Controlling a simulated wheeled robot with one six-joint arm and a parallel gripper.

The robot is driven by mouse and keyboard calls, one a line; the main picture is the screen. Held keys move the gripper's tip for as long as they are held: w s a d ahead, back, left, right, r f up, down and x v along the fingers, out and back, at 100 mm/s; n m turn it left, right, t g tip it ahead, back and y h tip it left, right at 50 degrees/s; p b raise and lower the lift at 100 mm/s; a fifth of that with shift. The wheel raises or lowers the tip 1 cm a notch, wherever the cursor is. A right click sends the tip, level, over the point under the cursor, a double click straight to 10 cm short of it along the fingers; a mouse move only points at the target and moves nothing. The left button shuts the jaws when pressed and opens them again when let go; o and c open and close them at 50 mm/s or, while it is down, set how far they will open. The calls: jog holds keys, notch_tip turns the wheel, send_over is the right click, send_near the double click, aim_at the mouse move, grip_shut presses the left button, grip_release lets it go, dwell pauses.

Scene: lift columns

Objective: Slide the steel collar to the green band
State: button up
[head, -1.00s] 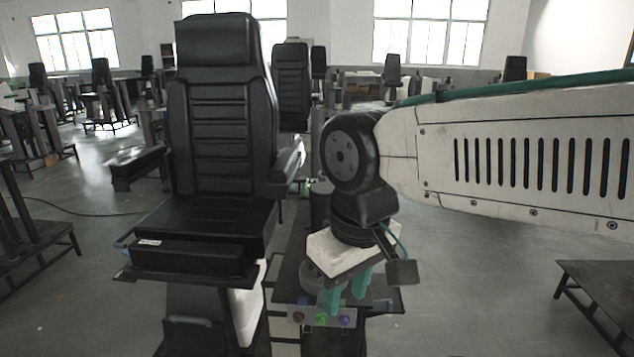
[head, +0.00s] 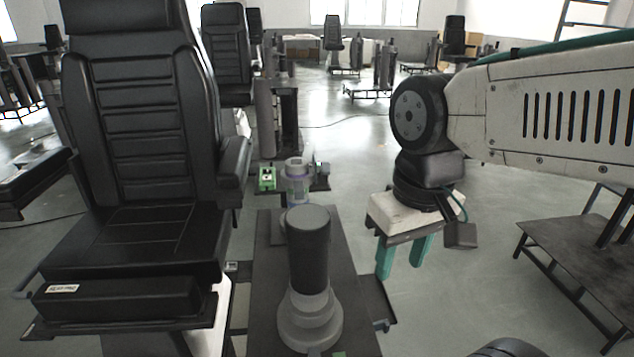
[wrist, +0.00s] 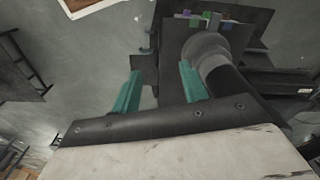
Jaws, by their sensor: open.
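A dark upright column (head: 308,240) stands on a dark plate in the lower middle of the head view. A grey stepped ring, seemingly the steel collar (head: 310,318), sits around its lower end; I cannot tell collar from foot. In the wrist view the column (wrist: 226,86) slants, with the grey ring (wrist: 204,47) around one end. No green band shows clearly on the column. My gripper (head: 403,256) is open and empty, its teal fingers pointing down, to the right of the column and apart from it. In the wrist view my gripper (wrist: 160,88) is left of the column.
A black seat (head: 130,190) stands close on the left. Behind the column are a clear-looking cylinder (head: 297,182) and a green box (head: 267,179). Small coloured blocks (wrist: 205,20) line the plate's edge in the wrist view. A dark low table (head: 580,250) is at right; floor between is clear.

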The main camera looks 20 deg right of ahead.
jog(key=w+f+m+g+y, duration=0.3)
jog(key=w+f+y, duration=0.1)
jog(key=w+f, duration=0.15)
jog(key=t+y, duration=0.8)
jog(key=y, duration=0.5)
send_near(299, 192)
jog(key=w+a, duration=0.2)
jog(key=w, duration=0.1)
jog(key=x, duration=0.4)
jog(key=f+x, duration=0.1)
jog(key=x, duration=0.2)
jog(key=shift+s+f, duration=0.1)
grip_shut()
